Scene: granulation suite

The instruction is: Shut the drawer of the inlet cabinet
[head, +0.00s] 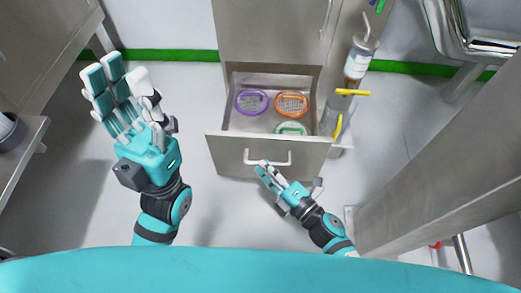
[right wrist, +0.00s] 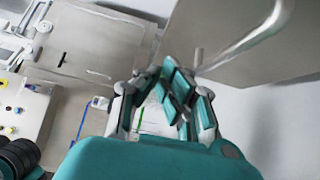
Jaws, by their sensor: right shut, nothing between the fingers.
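The inlet cabinet (head: 268,30) is grey metal at the top middle of the head view. Its drawer is pulled out, with a pale bar handle (head: 268,163) on the drawer front (head: 228,150). Purple (head: 252,102), orange (head: 291,104) and green (head: 291,128) round items lie inside. My right gripper (head: 264,170) is shut and empty, its fingertips at the drawer front by the handle; I cannot tell whether they touch. It also shows in the right wrist view (right wrist: 178,78). My left gripper (head: 118,85) is open and empty, left of the drawer and apart from it.
A bottle (head: 361,58) and yellow-handled fittings (head: 352,92) stand right of the drawer. A grey metal post (head: 440,165) runs along the right side. A metal bench (head: 22,150) is at the left. Floor is clear between the bench and drawer.

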